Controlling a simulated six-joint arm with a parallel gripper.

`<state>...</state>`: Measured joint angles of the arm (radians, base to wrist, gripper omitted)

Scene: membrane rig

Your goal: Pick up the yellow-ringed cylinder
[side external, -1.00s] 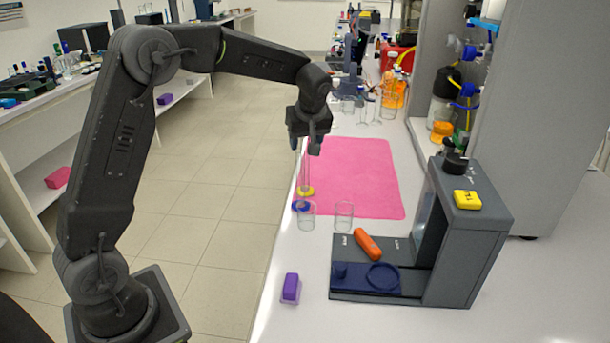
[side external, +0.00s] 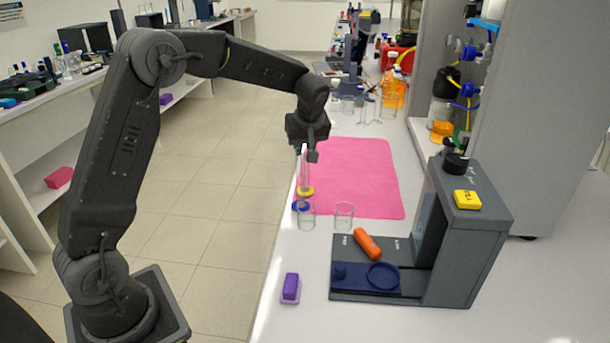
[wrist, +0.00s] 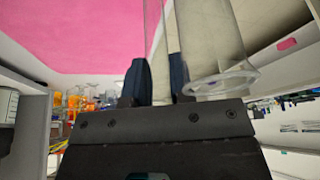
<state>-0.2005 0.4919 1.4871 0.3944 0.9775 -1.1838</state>
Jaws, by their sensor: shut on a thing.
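The yellow-ringed cylinder (side external: 306,180) is a tall clear glass tube with a yellow ring low down, upright at the left side of the pink mat. My gripper (side external: 308,152) is at its upper part, pointing down, with its jaws shut on it. In the wrist view a clear tube wall (wrist: 155,40) shows between my two dark fingers (wrist: 159,82). A blue-ringed cylinder (side external: 300,206) stands close by, on the near side, partly overlapped. A clear glass rim (wrist: 220,83) beside my right-hand finger in the wrist view belongs to another vessel.
A purple block (side external: 290,288) lies near the table edge. The mat's middle is clear.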

